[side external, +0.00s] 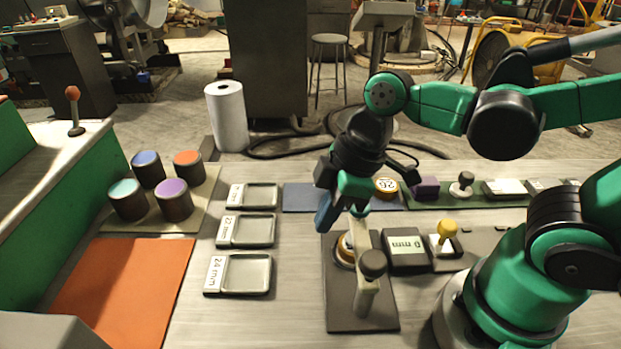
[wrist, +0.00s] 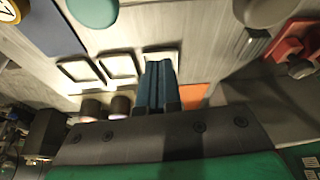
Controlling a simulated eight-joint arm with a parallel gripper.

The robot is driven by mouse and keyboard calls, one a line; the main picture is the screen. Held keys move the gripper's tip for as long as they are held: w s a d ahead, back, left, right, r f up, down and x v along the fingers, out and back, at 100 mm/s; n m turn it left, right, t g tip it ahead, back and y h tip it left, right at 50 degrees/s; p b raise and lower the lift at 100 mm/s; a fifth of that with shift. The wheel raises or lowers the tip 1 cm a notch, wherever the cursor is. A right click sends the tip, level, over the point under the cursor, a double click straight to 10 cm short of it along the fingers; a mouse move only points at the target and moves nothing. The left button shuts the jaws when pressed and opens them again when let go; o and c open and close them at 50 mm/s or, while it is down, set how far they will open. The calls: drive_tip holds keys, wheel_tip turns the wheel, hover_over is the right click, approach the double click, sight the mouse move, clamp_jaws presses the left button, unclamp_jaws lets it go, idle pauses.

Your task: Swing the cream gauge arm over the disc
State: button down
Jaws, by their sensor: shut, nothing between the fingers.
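The cream gauge arm (side external: 362,248) stands on a dark base plate (side external: 350,317) in the side view, with a dark knob (side external: 373,264) at its near end. An orange-brown disc (side external: 344,249) with a pale part lies on the plate just left of the arm. The arm hides some of the disc, so I cannot tell how far it reaches over it. My gripper (side external: 324,218) is shut and empty, fingers pointing down, above the plate's far left edge. Its blue fingers (wrist: 158,85) show closed together in the wrist view. The gauge is not clearly seen there.
A display (side external: 407,245) reading 0 mm and a yellow-knobbed lever (side external: 447,233) stand right of the gauge. Labelled trays (side external: 238,274) lie to the left, beyond them an orange mat (side external: 125,285) and several coloured cups (side external: 174,203). Another numbered disc (side external: 386,187) lies behind.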

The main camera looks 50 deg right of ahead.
drive_tip(key=v, duration=0.7)
drive_tip(key=w+d+f+m+t+h, duration=0.3)
drive_tip(key=w+d+m+t, duration=0.1)
drive_tip(key=m, duration=0.6)
drive_tip(key=shift+w+d+f+t, duration=0.2)
drive_tip(key=shift+w+d+t, duration=0.25)
drive_tip(key=shift+d, duration=0.65)
